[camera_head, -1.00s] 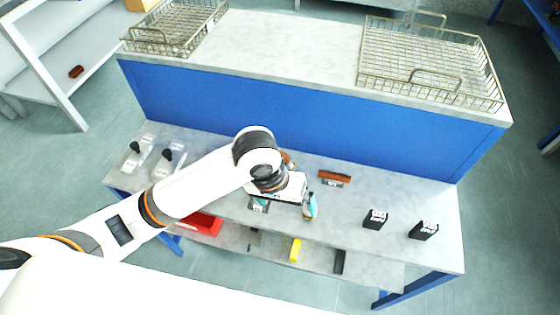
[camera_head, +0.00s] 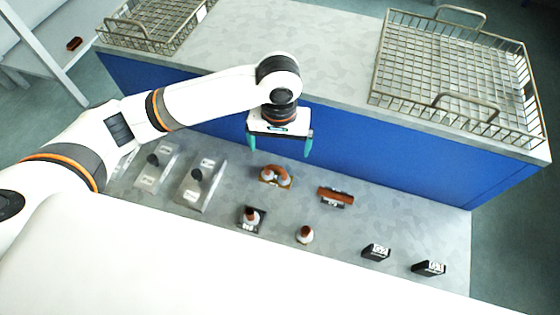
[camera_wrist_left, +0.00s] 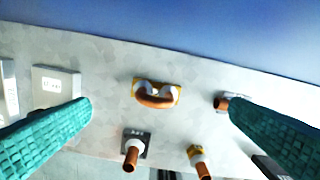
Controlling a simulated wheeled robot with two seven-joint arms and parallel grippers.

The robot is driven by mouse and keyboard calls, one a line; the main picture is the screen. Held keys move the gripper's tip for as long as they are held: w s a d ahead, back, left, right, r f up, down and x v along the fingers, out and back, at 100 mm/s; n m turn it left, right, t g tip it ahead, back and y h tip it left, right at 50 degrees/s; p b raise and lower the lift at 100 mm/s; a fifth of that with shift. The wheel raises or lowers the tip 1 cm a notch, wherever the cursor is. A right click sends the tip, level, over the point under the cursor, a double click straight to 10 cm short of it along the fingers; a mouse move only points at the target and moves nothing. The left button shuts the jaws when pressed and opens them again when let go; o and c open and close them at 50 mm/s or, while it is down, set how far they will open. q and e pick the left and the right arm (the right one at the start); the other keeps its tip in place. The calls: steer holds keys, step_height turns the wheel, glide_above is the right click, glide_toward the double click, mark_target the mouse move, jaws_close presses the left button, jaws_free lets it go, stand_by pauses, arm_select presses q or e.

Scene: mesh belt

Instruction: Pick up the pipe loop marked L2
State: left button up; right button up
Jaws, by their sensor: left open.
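A curved copper-coloured pipe loop with white ends (camera_head: 275,175) stands on a yellow-edged plate on the lower bench. In the left wrist view the loop (camera_wrist_left: 155,100) lies between my two fingers in the picture, beyond their tips. A second copper pipe piece (camera_head: 335,195) rests on a dark labelled holder to its right. I cannot read an L2 mark on either. My left gripper (camera_head: 280,143) is open and empty, with teal fingers pointing down, raised above the bench near the first loop. My right gripper is not in view.
Upright pipe stubs (camera_head: 305,234) stand nearer the front, one on a dark square base (camera_head: 250,218). Two grey fixtures with black knobs (camera_head: 203,180) are at left. Dark labelled blocks (camera_head: 376,252) stand at right. A wire basket (camera_head: 455,75) sits on the raised shelf behind the blue panel.

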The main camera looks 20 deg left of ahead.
arm_select(q)
glide_above(276, 176)
steer(key=f, duration=0.5)
steer(key=shift+w+d+f, duration=0.2)
steer(key=shift+w, duration=0.15)
steer(key=shift+f, duration=0.6)
steer(key=f, duration=0.4)
steer(key=shift+s+a+f+b, duration=0.15)
steer(key=shift+s+a+b, duration=0.15)
steer(key=shift+s+b, duration=0.05)
steer(key=shift+f, duration=0.3)
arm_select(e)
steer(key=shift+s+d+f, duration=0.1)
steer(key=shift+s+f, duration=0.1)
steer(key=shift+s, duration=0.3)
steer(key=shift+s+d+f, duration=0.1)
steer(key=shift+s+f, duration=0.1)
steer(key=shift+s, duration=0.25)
arm_select(q)
steer(key=shift+c, duration=0.6)
steer(key=shift+r, duration=0.1)
steer(key=c, duration=1.2)
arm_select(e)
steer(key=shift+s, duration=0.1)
